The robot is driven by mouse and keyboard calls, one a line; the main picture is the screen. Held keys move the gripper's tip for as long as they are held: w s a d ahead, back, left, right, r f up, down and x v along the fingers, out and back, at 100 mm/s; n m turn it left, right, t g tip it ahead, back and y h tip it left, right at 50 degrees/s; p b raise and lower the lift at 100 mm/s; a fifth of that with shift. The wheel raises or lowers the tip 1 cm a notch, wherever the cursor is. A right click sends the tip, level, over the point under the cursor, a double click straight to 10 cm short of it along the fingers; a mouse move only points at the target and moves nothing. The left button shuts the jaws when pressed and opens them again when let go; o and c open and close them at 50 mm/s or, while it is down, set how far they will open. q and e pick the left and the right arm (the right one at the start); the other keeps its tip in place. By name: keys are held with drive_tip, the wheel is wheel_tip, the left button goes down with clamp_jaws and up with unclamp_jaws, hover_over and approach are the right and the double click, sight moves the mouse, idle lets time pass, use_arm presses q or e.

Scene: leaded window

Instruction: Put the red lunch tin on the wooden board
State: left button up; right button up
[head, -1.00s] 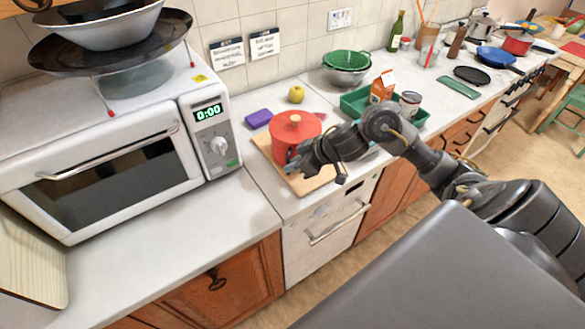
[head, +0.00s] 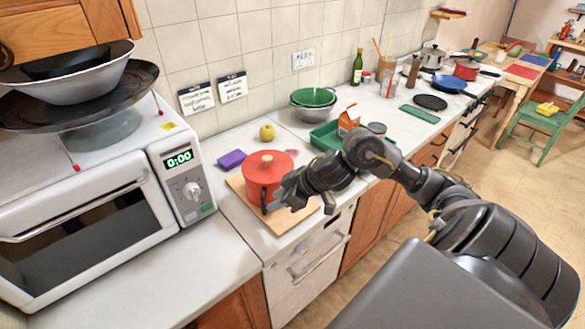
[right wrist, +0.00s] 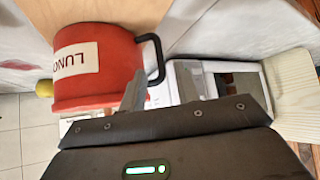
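The red lunch tin (head: 262,177), with a lid and wooden knob, sits on the wooden board (head: 296,216) on the counter. In the right wrist view the tin (right wrist: 100,75) shows its white label and a black side handle (right wrist: 159,55), with the tan board (right wrist: 215,25) behind. My right gripper (head: 278,200) is at the tin's near right side, by the handle. In the right wrist view its fingers (right wrist: 162,88) are apart, with the handle's end between or just beyond them; I cannot tell whether they touch it. My left gripper is not in view.
A white microwave (head: 95,215) with a wok and bowl on top stands left. A purple sponge (head: 231,159) and yellow apple (head: 267,132) lie behind the tin. The front left counter is clear.

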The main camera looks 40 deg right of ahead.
drive_tip(key=v, duration=0.8)
drive_tip(key=shift+b, duration=0.35)
drive_tip(key=shift+a+f, duration=0.1)
drive_tip(key=shift+f, duration=0.05)
